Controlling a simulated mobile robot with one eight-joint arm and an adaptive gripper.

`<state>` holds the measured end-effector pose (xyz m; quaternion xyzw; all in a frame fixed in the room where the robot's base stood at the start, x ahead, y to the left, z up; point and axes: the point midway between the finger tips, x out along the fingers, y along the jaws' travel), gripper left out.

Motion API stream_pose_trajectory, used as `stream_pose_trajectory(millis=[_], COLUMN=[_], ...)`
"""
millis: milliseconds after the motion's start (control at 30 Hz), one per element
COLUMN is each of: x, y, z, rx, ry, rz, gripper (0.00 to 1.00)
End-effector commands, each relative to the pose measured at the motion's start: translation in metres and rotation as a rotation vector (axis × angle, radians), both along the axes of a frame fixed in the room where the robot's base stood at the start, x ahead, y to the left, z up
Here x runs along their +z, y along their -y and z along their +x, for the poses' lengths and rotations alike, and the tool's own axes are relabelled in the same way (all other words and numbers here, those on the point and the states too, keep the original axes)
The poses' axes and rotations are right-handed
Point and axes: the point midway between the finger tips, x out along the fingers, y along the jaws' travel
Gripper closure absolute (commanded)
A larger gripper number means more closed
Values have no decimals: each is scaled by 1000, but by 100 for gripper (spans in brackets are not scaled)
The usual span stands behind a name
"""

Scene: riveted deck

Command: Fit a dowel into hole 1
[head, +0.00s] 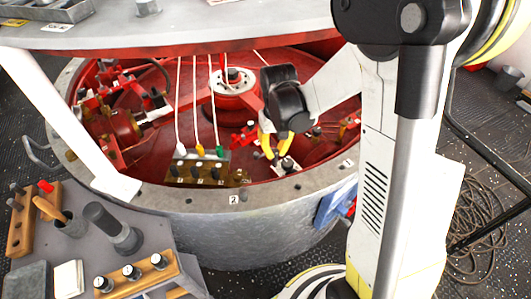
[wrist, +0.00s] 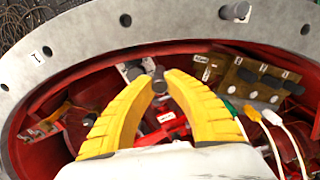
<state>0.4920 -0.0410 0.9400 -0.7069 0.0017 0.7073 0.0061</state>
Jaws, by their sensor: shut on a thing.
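My gripper (head: 272,150) reaches down inside the red-floored drum, behind the rim. In the wrist view its yellow fingers (wrist: 158,82) close on a small dark grey, round-ended piece, which looks like a dowel (wrist: 158,85); its lower part is hidden. A pale block with dark parts (wrist: 133,70) lies just beyond the fingertips, and it also shows in the head view (head: 287,164). The label 1 (head: 348,162) is on the rim to the right of my gripper; it shows at the left in the wrist view (wrist: 46,51), close to a dark hole (wrist: 33,58).
A grey dowel (head: 243,195) stands in the rim beside label 2. A block with cables and knobs (head: 197,167) sits inside the drum. A wooden rack (head: 135,276) with several dark-topped pieces is at lower left. A grey shelf (head: 170,38) overhangs the drum.

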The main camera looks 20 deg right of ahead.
Motion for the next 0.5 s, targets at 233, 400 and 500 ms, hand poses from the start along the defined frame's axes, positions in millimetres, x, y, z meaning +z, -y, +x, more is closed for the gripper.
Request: stream_pose_trajectory(millis=[233,400,500], x=[20,32,38], y=[79,141,174], z=[-13,-34,-49], rx=[-25,-42,-50], ry=[-1,-1,-2], rz=[0,0,0], gripper=[100,100,100])
